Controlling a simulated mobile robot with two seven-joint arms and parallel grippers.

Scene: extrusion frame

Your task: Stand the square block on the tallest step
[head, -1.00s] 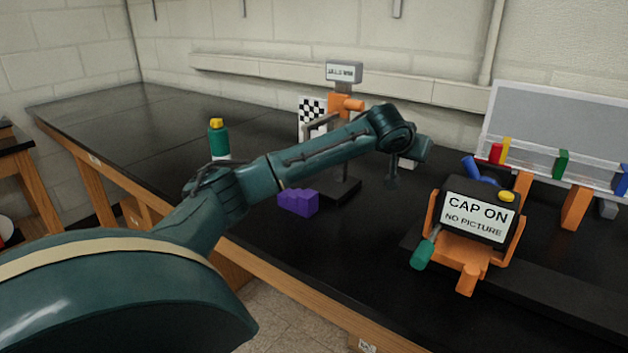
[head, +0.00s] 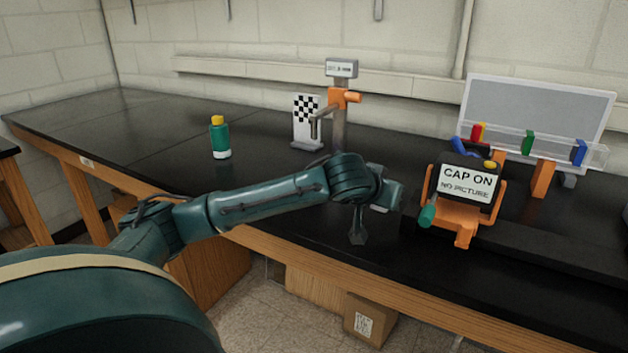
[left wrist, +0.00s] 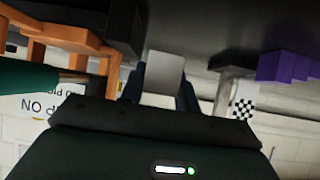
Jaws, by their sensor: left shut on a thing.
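The square block (left wrist: 165,78) is pale grey and sits between the dark fingers of my left gripper (left wrist: 160,88) in the left wrist view. The gripper is shut on it. In the head view my left gripper (head: 390,198) is at the end of the arm, over the front part of the black bench, mostly seen from behind. A small pale patch at its underside may be the block. The purple steps (left wrist: 288,66) show at the right of the left wrist view, apart from the gripper. In the head view my arm hides them. My right gripper is not in view.
A post with an orange clamp (head: 340,98), a checkered board (head: 306,122) and a green bottle (head: 220,140) stand behind the arm. The bench (head: 110,125) is clear at left.

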